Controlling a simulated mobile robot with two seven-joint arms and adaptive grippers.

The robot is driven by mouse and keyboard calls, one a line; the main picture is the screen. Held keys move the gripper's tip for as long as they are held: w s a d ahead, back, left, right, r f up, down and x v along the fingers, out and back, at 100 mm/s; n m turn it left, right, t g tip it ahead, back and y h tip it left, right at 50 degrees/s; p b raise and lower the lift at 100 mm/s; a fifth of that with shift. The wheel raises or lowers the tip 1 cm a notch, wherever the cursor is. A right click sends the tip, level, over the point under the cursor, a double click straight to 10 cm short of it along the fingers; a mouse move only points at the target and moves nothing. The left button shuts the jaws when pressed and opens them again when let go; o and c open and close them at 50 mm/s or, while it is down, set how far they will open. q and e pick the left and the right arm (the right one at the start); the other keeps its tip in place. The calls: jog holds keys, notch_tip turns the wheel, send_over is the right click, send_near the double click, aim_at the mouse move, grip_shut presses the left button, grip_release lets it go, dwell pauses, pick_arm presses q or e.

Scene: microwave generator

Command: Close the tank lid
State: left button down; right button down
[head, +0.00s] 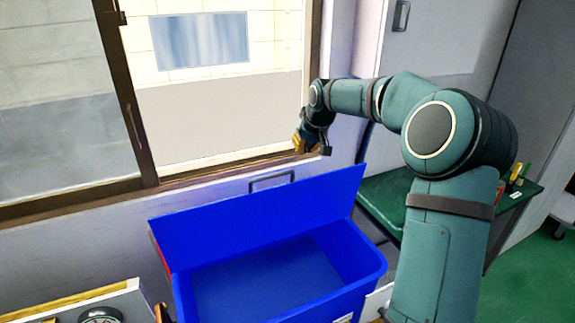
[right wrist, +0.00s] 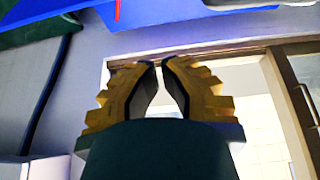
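The blue tank (head: 376,273) stands open below the window, with its empty inside showing. Its blue lid (head: 258,215) is raised along the far side, tilted up toward the wall, with a dark handle (head: 271,180) showing just above its top edge. My right gripper (head: 304,146) is beyond and above the lid's upper edge, near the window's lower right corner. In the right wrist view its yellow fingers (right wrist: 159,66) have their tips nearly together, with nothing between them. Blue surface (right wrist: 190,12) shows at the top of that view, apart from the fingertips. My left gripper is not in view.
The window frame (head: 230,168) and wall are close behind the lid. A green table (head: 384,204) with small items stands to the right, partly hidden by my right arm. A yellow-edged surface (head: 70,302) with a round dark object is at the lower left.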

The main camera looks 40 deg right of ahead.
pick_arm(q)
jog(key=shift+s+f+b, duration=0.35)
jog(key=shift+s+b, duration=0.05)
jog(key=shift+b, duration=0.1)
pick_arm(e)
notch_tip(320, 180, down, 9)
jog(key=shift+r, duration=0.2)
dwell(0.3)
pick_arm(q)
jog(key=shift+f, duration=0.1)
